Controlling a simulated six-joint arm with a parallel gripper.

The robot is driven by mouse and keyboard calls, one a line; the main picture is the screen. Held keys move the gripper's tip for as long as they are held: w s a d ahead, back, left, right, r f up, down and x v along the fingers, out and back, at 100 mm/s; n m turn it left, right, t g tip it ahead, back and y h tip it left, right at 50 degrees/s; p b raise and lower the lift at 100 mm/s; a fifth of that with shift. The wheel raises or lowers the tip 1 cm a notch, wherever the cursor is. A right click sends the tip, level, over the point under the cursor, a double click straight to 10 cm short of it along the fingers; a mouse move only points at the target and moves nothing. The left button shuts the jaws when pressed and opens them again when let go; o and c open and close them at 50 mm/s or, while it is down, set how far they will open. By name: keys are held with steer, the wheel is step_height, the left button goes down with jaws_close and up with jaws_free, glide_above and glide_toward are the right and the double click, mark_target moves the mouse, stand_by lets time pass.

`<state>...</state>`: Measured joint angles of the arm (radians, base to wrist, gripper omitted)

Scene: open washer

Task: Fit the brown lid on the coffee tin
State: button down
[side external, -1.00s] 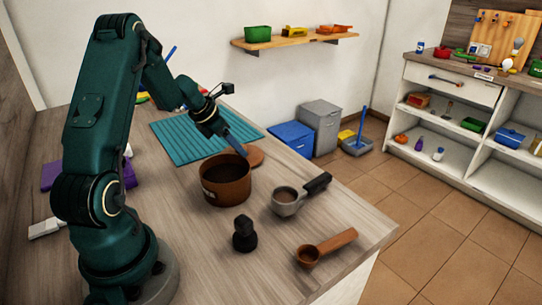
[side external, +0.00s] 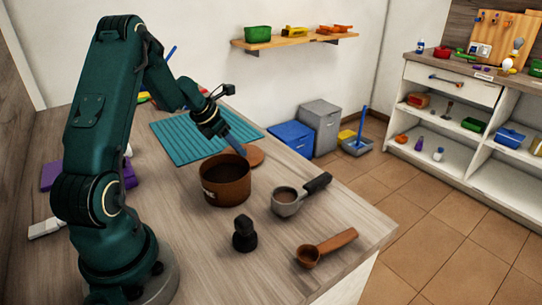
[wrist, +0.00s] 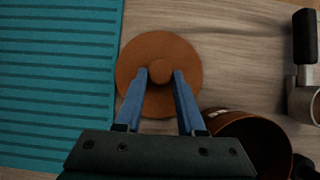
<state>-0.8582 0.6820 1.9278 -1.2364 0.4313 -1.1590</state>
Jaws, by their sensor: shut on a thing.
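The coffee tin (side external: 226,184) stands upright and open on the wooden counter, brown with dark contents. In the wrist view its rim (wrist: 245,116) shows at the lower right. The round brown lid (side external: 256,156) is behind the tin in the side view, partly hidden by the tin and my gripper. In the wrist view the lid (wrist: 190,52) is seen from above, with its round knob (wrist: 160,71) between my blue fingertips. My gripper (wrist: 160,76) is shut on the knob. I cannot tell whether the lid touches the counter.
A teal ribbed mat (side external: 180,139) lies behind the tin. A portafilter (side external: 287,200) is right of the tin, a black tamper (side external: 244,235) in front, and a brown scoop (side external: 308,255) at the front right. The counter between these is bare.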

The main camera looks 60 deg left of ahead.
steer(key=shift+r, duration=0.8)
step_height(320, 180, up, 8)
steer(key=shift+f, duration=0.25)
stand_by(0.5)
steer(key=s+d+r+m+g+h, duration=0.55)
steer(key=s+d+m, duration=0.3)
steer(key=m, duration=0.95)
step_height(320, 180, down, 6)
steer(key=shift+w+f+g+h, duration=0.2)
steer(key=shift+f+g+h, duration=0.05)
steer(key=shift+g+h, duration=0.1)
